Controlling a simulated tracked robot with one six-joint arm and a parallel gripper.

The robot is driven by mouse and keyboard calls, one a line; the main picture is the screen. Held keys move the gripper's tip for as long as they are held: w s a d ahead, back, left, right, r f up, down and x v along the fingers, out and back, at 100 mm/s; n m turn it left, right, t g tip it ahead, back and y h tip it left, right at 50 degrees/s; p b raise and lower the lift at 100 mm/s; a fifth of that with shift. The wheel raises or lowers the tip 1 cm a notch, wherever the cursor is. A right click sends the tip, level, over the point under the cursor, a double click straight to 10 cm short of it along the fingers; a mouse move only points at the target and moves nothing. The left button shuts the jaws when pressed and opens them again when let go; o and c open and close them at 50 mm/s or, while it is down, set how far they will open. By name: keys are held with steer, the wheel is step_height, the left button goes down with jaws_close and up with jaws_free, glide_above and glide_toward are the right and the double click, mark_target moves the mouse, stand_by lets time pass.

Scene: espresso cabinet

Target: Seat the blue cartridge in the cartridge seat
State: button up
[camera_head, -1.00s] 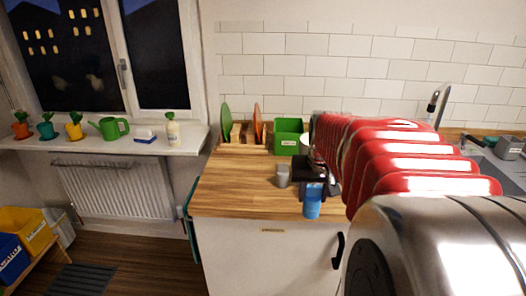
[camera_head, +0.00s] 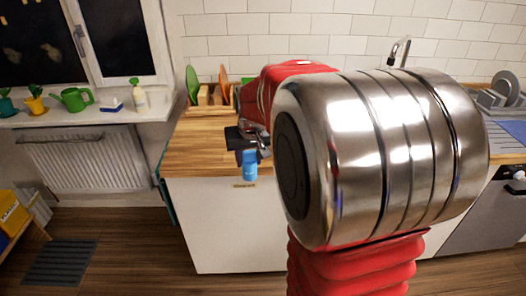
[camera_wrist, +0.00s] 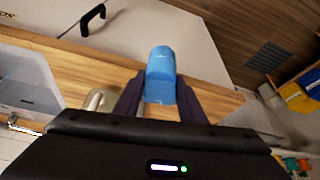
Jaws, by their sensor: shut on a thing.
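The blue cartridge (camera_head: 249,165) is a small rounded cylinder just in front of the wooden counter's front edge in the head view. It also shows at the top middle of the wrist view (camera_wrist: 161,66). My gripper (camera_head: 247,154) is shut on it, with a dark finger on each side in the wrist view (camera_wrist: 159,93). The cartridge sticks out beyond the fingertips. I cannot make out the cartridge seat in either view; my arm covers much of the counter in the head view.
The wooden counter (camera_head: 200,150) is bare at its left end. A metal cup (camera_wrist: 99,101) and a pale translucent container (camera_wrist: 25,75) show in the wrist view. Cutting boards (camera_head: 192,86) stand at the back. A white cabinet front (camera_head: 225,220) lies below, with open floor before it.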

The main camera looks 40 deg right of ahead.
steer(key=w+a+f+n, duration=0.1)
steer(key=w+a+f, duration=0.1)
steer(key=a+f, duration=0.2)
steer(key=w+a+f+n+y, duration=0.1)
steer(key=w+a+f+n, duration=0.1)
steer(key=a, duration=0.8)
steer(key=w+a+f+n, duration=0.1)
steer(key=w+a+f, duration=0.1)
steer(key=a+f, duration=0.3)
steer(key=a, duration=0.2)
steer(key=shift+w+a+f+n+y, duration=0.3)
steer(key=shift+a+f+n+y, duration=0.05)
steer(key=shift+a+n+y, duration=0.05)
steer(key=shift+a, duration=0.1)
